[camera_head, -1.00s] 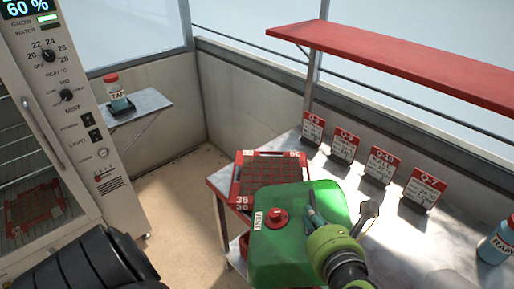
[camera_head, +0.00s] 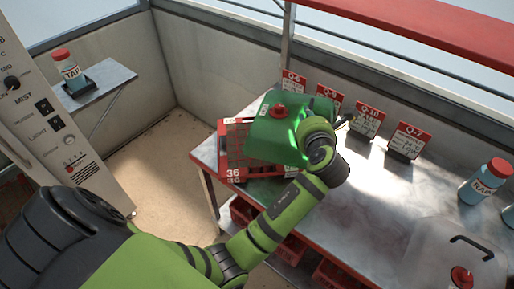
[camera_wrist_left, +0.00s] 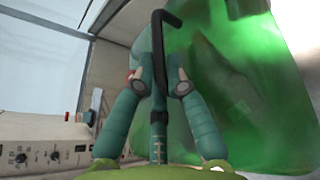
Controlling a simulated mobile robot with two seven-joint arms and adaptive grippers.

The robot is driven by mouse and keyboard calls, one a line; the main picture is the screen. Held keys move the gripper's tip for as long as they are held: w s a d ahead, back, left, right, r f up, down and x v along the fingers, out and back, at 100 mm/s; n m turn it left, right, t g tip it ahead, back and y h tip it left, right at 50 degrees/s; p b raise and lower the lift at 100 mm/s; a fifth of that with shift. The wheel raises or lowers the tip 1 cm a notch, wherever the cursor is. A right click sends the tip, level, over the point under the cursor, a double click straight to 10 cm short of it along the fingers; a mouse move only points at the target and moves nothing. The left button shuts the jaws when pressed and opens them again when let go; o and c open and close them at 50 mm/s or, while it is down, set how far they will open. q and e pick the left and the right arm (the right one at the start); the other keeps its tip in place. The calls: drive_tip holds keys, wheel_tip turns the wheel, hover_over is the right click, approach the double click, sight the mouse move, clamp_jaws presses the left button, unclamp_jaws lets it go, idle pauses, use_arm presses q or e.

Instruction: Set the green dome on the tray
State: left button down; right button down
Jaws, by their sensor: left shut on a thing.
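The green dome (camera_head: 272,128), a translucent box-like cover with a red vent cap, is in my left gripper's hold. My left gripper (camera_head: 313,117) is at the dome's right side, its fingertips partly hidden by my wrist. In the left wrist view the teal fingers of the gripper (camera_wrist_left: 157,82) are closed in beside the dome (camera_wrist_left: 235,70), which fills the right. The red tray (camera_head: 228,173), marked 36, lies at the bench's left end. The dome overlaps the tray and hides its right part; I cannot tell whether they touch. My right gripper is not in view.
Label cards, such as Q-7 (camera_head: 405,141), stand along the back of the metal bench (camera_head: 400,195). A clear container (camera_head: 450,258) and a bottle (camera_head: 485,183) stand at the right. The middle of the bench is clear.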

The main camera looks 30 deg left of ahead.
sight(269, 153)
use_arm(q)
drive_tip(key=shift+s+f, duration=0.25)
drive_tip(key=shift+s, duration=0.15)
drive_tip(key=shift+s+a+f, duration=0.1)
drive_tip(key=shift+s+a, duration=0.05)
drive_tip(key=shift+a, duration=0.25)
drive_tip(key=a+f, duration=0.2)
drive_tip(key=a, duration=0.1)
drive_tip(key=a+f, duration=0.2)
drive_tip(key=a, duration=0.2)
drive_tip(key=a+f+p, duration=0.1)
drive_tip(key=a+f, duration=0.1)
drive_tip(key=a, duration=0.1)
drive_tip(key=shift+a, duration=0.25)
wheel_tip(269, 153, down, 4)
drive_tip(key=shift+a+f+b, duration=0.1)
drive_tip(key=shift+f+b, duration=0.1)
drive_tip(key=shift+b, duration=0.15)
drive_tip(key=c, duration=1.3)
unclamp_jaws()
drive_tip(key=shift+o, duration=0.2)
drive_tip(key=v, duration=1.2)
